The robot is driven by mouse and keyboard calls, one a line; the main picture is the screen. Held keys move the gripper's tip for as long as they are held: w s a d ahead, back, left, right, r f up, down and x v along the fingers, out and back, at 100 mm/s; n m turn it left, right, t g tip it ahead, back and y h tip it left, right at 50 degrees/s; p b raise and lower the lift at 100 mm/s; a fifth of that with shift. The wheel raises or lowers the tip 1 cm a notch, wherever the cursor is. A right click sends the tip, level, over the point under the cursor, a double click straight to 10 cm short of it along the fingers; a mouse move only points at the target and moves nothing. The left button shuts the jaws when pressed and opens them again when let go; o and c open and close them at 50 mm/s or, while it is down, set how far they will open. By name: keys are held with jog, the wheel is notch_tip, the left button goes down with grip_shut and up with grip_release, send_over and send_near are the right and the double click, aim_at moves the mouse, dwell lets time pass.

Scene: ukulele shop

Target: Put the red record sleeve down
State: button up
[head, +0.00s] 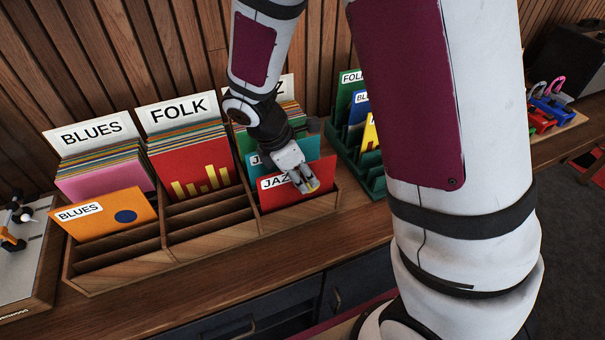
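The red record sleeve (286,197) with a white "JAZ…" label stands in the front of the right-hand section of the wooden record rack (125,274). Its lower edge is hidden behind the rack's front wall. My gripper (308,187) is at the sleeve's upper right, with its fingers over the top edge and part of the label and a yellow mark. The fingers are too small and overlapped to show whether they grip the sleeve or are parted. A teal sleeve (257,162) stands just behind it.
The left section holds BLUES sleeves and an orange BLUES sleeve (105,215); the middle holds FOLK sleeves, with a red bar-patterned one (195,172) in front. A green rack (345,150) stands close to the right. My arm hides much of the right side.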

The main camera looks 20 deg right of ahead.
jog(key=v, duration=1.2)
jog(key=shift+d+r+p, duration=0.1)
jog(key=shift+d+p, duration=0.05)
jog(key=shift+p, duration=0.15)
jog(key=s+d+r+m+t+y, duration=0.2)
jog(key=s+r+m, duration=0.4)
jog(key=s+m, duration=0.3)
jog(key=s+d+r+m+t+y, duration=0.2)
jog(key=s+r+m+t, duration=0.1)
jog(key=s+r+m, duration=0.3)
jog(key=s+m, duration=0.2)
jog(key=m, duration=0.1)
jog(key=shift+s+d, duration=0.25)
jog(key=shift+s, duration=0.1)
